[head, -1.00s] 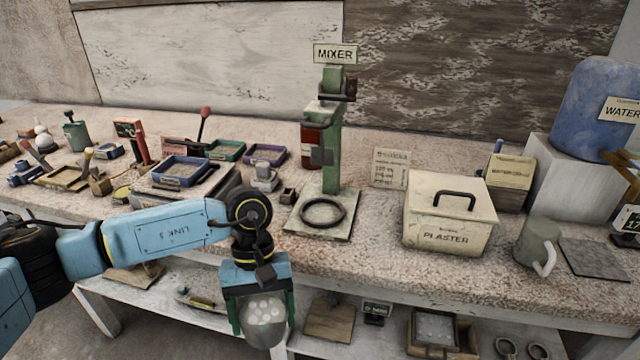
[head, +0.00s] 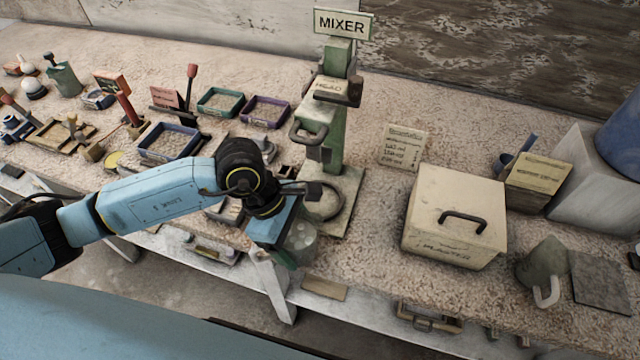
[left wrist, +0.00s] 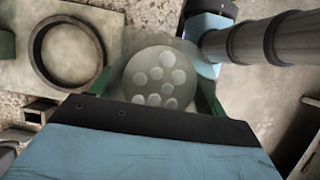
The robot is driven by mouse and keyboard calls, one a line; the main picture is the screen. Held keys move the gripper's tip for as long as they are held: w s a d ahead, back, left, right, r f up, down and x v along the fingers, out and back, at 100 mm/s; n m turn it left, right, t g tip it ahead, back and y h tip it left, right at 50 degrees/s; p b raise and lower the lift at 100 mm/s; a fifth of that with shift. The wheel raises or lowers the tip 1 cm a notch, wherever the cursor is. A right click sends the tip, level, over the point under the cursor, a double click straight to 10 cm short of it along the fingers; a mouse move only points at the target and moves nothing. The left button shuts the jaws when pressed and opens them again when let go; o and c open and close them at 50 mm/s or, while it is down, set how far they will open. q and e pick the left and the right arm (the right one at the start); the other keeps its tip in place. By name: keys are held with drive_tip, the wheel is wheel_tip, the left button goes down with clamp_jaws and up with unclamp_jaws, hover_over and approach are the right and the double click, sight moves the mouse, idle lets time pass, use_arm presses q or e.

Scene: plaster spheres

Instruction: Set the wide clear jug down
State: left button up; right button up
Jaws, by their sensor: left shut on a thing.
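My left gripper (head: 284,240) is shut on the wide clear jug (head: 302,243), which hangs upright or nearly so at the bench's front edge, just left of and in front of the mixer's base. The gripper partly hides the jug in the head view. In the left wrist view the jug (left wrist: 155,80) sits between the green fingers, with several pale round pieces showing inside. The mixer (head: 340,130) stands behind it, with a dark ring (head: 324,203) on its base plate. The ring also shows at the upper left of the wrist view (left wrist: 68,90). My right gripper is out of view.
A lidded plaster bin (head: 455,215) stands right of the mixer, with a grey-green mug (head: 543,262) and a dark slab (head: 600,280) further right. Small trays, including a blue one (head: 168,145), crowd the left. Bare bench lies between the mixer base and the bin.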

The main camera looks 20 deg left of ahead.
use_arm(q)
drive_tip(key=w, duration=1)
drive_tip(key=shift+d, duration=0.2)
drive_tip(key=w, duration=0.3)
drive_tip(key=shift+w+d+f, duration=0.1)
drive_tip(key=shift+w+f, duration=0.1)
drive_tip(key=shift+f, duration=0.45)
drive_tip(key=shift+f, duration=0.1)
drive_tip(key=o, duration=1.3)
drive_tip(key=shift+s+f, duration=0.1)
drive_tip(key=shift+o, duration=0.2)
